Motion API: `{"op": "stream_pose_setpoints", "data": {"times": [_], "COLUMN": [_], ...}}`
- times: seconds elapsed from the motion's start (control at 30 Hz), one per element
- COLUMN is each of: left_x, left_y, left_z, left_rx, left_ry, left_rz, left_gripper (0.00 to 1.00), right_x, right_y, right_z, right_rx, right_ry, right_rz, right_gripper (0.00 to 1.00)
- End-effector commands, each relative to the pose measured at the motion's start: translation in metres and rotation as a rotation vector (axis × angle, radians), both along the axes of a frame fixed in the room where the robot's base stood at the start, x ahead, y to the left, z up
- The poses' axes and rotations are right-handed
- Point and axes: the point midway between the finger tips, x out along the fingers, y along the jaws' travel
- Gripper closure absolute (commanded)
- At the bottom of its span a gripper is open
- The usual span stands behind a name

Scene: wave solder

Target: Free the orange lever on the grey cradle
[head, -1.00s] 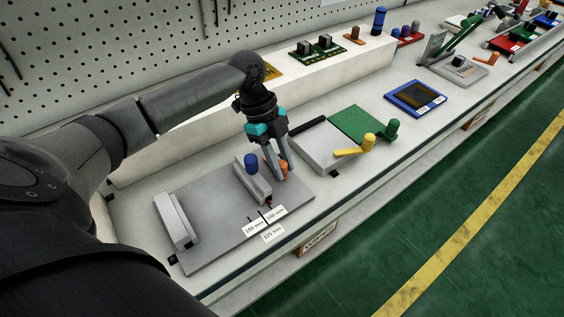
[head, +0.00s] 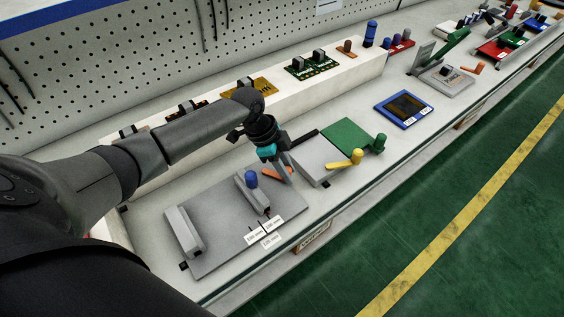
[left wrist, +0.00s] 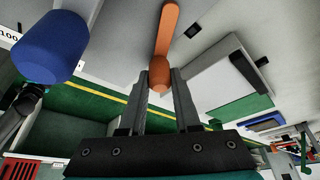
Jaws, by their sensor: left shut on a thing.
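The grey cradle (head: 215,222) lies on the bench in the head view, a flat plate with two raised rails and a blue knob (head: 251,179) on the right rail. The orange lever (head: 280,169) shows beyond that rail, partly hidden by my left gripper (head: 289,175). In the left wrist view the lever's arm (left wrist: 167,32) runs up from its rounded knob. That knob sits between the fingers of my left gripper (left wrist: 159,76), which is shut on it. The blue knob (left wrist: 48,47) stands apart at left. My right gripper is not in view.
Right of the cradle is a grey fixture (head: 318,164) with a yellow lever (head: 345,160) and a green plate (head: 346,136). White labels (head: 268,231) lie on the cradle's near right part. A raised white shelf (head: 325,80) with boards runs behind.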

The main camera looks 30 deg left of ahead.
Motion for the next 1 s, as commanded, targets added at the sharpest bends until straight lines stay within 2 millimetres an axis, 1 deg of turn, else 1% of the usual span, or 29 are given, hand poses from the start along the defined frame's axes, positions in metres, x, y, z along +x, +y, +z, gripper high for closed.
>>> {"op": "stream_pose_setpoints", "data": {"times": [0.03, 0.1, 0.4, 0.7, 1.0], "left_x": [0.002, 0.006, 0.017, 0.022, 0.023], "left_y": [0.001, 0.001, 0.004, 0.006, 0.007], "left_z": [0.005, 0.005, 0.003, 0.001, 0.001], "left_rx": [-0.001, -0.001, 0.0, 0.0, 0.0], "left_ry": [0.003, 0.002, 0.0, -0.001, -0.003], "left_rz": [0.042, 0.099, 0.282, 0.361, 0.371], "left_gripper": [1.0, 1.0, 1.0, 1.0, 1.0], "right_x": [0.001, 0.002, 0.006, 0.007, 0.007], "right_y": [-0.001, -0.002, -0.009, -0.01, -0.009], "right_z": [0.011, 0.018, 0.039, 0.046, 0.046], "right_rx": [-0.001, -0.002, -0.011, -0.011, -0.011], "right_ry": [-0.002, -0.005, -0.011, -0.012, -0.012], "right_rz": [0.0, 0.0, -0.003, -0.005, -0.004], "right_gripper": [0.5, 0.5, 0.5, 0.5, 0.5]}}
